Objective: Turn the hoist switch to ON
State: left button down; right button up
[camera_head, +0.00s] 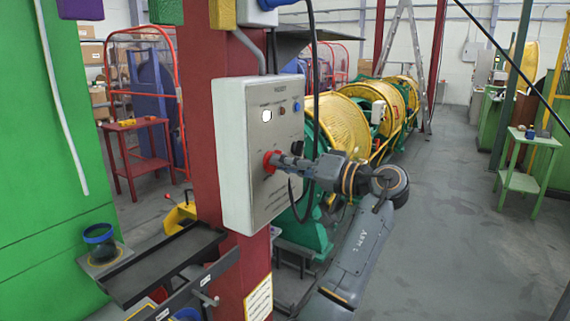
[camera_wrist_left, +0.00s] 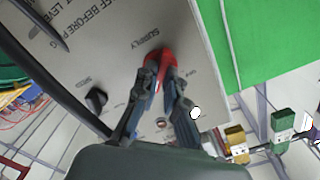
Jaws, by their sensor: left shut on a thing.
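A grey control box (camera_head: 235,150) is fixed to a dark red post. A red rotary switch (camera_head: 268,161) sits on its front face. My left gripper (camera_head: 275,162) is shut on this red switch. In the left wrist view the gripper's two fingers (camera_wrist_left: 160,78) close on the red switch (camera_wrist_left: 163,62), and the lettering beside it looks like "SUPPLY". A black knob (camera_wrist_left: 97,99) is on the same panel, apart from the fingers. I cannot read which switch is labelled hoist. The fingers hide part of the red switch, so its exact position cannot be told. My right gripper is not in view.
A black cable (camera_head: 314,90) hangs beside the box. A dark tray (camera_head: 165,262) juts out below it at left. Yellow drums (camera_head: 340,117) of the strander stand behind my arm. The grey floor (camera_head: 470,240) at right is open.

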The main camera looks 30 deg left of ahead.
pick_arm(q)
jog(key=shift+r, duration=0.2)
jog(key=c, duration=1.4)
grip_release()
jog(key=shift+a+f, duration=0.1)
jog(key=shift+a, duration=0.05)
jog(key=d, duration=1.2)
jog(key=shift+w, duration=0.1)
